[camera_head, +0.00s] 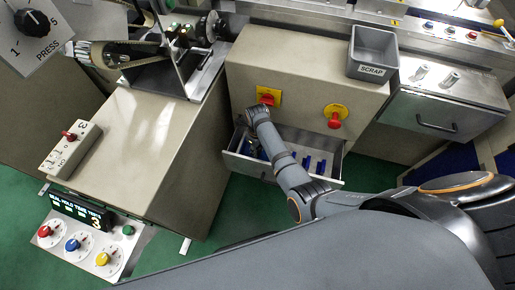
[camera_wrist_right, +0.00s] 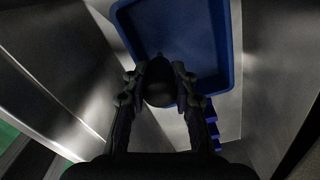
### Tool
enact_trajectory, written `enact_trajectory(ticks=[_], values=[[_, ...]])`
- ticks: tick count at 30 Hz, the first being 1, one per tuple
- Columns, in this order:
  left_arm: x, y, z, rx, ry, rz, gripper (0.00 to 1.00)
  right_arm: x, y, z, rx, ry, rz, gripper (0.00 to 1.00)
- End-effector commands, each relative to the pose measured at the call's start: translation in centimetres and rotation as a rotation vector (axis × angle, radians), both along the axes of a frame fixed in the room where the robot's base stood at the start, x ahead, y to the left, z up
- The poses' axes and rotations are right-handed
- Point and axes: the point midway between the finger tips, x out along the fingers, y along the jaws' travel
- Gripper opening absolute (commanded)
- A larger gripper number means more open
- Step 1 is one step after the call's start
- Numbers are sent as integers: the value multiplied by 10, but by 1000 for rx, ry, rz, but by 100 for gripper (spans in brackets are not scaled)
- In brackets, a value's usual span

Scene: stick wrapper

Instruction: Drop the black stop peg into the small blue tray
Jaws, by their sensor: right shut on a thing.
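The small blue tray (camera_wrist_right: 195,35) lies in the open drawer and fills the upper middle of the right wrist view. My right gripper (camera_wrist_right: 160,78) is shut on the black stop peg (camera_wrist_right: 158,93), a dark rounded shape between its fingers. The peg appears over the tray's near part; its height above the tray floor is hard to tell. In the head view my right arm reaches down to the open drawer (camera_head: 240,165), and its fingers are mostly hidden there. My left gripper does not show.
The drawer's metal walls stand close on both sides of my right gripper. Several blue pieces (camera_head: 307,163) lie in the drawer to the right. A grey scrap bin (camera_head: 372,52) stands on the cabinet above, near a red knob (camera_head: 335,121).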

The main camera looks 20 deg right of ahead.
Motion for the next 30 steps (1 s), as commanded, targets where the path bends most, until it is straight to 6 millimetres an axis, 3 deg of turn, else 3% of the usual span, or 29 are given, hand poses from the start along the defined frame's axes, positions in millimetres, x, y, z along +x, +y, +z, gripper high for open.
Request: enact_trajectory(ticks=[3, 4, 9, 18, 23, 30], values=[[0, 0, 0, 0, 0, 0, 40, 0, 0, 0, 0, 0, 0, 0], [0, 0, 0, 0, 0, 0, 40, 0, 0, -1, 0, 0, 0, 30], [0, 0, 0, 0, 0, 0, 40, 0, 0, 0, 0, 0, 0, 50], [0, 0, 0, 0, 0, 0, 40, 0, 0, 1, 0, 0, 0, 50], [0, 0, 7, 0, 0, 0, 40, 1, 0, 15, 0, -1, -1, 50], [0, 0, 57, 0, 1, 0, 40, 0, 0, 61, 0, 0, 0, 50]])
